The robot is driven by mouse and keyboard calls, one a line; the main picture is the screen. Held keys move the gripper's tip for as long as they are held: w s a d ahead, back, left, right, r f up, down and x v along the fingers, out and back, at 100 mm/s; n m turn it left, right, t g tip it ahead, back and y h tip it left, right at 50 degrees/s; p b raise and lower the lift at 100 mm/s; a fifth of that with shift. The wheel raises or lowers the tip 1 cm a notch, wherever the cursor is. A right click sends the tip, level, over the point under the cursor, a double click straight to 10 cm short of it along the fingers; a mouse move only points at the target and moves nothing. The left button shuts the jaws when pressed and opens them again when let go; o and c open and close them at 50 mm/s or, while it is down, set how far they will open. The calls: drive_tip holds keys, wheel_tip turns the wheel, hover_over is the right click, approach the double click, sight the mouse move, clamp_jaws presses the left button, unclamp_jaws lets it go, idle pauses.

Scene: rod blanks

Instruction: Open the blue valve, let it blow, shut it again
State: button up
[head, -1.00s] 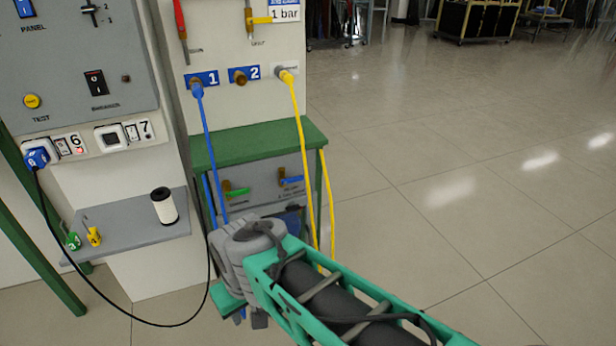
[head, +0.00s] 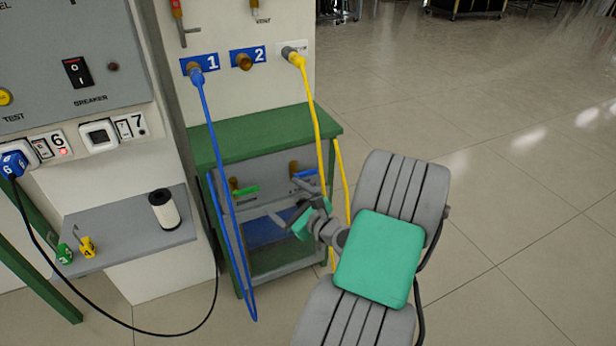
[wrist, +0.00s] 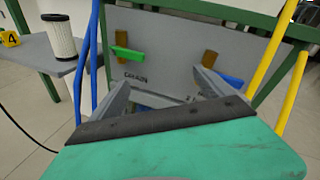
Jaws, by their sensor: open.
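The blue valve handle (head: 304,173) lies roughly level on its brass body, on the grey panel under the green bench. It also shows in the wrist view (wrist: 231,81), right of centre, pointing right. My gripper (head: 293,204) is open and empty in front of this panel, below and left of the blue handle in the head view. In the wrist view my gripper (wrist: 162,82) has its right fingertip close to the blue valve's brass body; I cannot tell whether they touch. The green valve handle (wrist: 128,53) sits to the left, also roughly level.
The green bench top (head: 265,142) overhangs the panel. A blue hose (head: 213,130) and a yellow hose (head: 313,110) hang beside the panel. A shelf (head: 125,235) at left holds a white cylinder (head: 164,210) and small tags. The floor at right is clear.

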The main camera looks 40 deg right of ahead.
sight(306, 173)
drive_tip(key=s+d+m+t+h, duration=0.1)
drive_tip(key=s+d+m+h, duration=0.35)
drive_tip(key=d+m, duration=0.3)
drive_tip(key=x, duration=0.5)
drive_tip(key=r+b+x, duration=0.1)
drive_tip(key=x, duration=0.1)
drive_tip(key=shift+w+d, duration=0.3)
drive_tip(key=shift+d, duration=0.15)
drive_tip(key=shift+c, duration=0.5)
drive_tip(key=c, duration=1.3)
drive_tip(key=shift+o, duration=0.2)
